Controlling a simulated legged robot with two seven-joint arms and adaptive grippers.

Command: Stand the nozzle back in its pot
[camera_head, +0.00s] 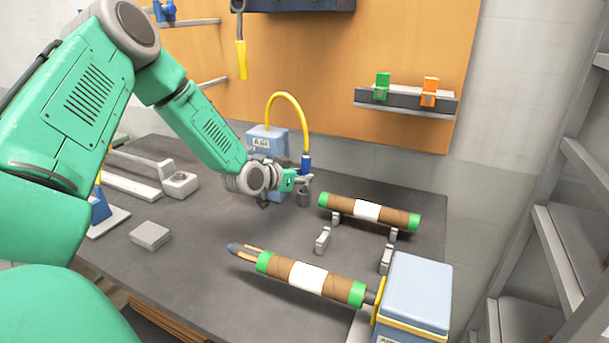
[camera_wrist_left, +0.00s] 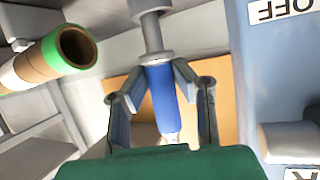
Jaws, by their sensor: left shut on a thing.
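The nozzle (camera_head: 306,163) is blue with a grey metal stem, and a yellow hose (camera_head: 288,97) arches from it to a blue-grey box. My left gripper (camera_head: 299,182) is shut on the nozzle at the back of the bench. In the left wrist view the fingers close on both sides of the blue nozzle body (camera_wrist_left: 163,100), with its grey stem (camera_wrist_left: 152,35) beyond them. The dark grey pot (camera_head: 304,198) stands on the bench just below the gripper. I cannot tell whether the stem's end is inside the pot. My right gripper is not in view.
The blue-grey box (camera_head: 265,141) stands behind the gripper. A brown roll with green ends (camera_head: 385,214) lies on supports to the right, and another roll (camera_head: 335,285) lies in front. A small grey block (camera_head: 150,235) is at left. The bench between is clear.

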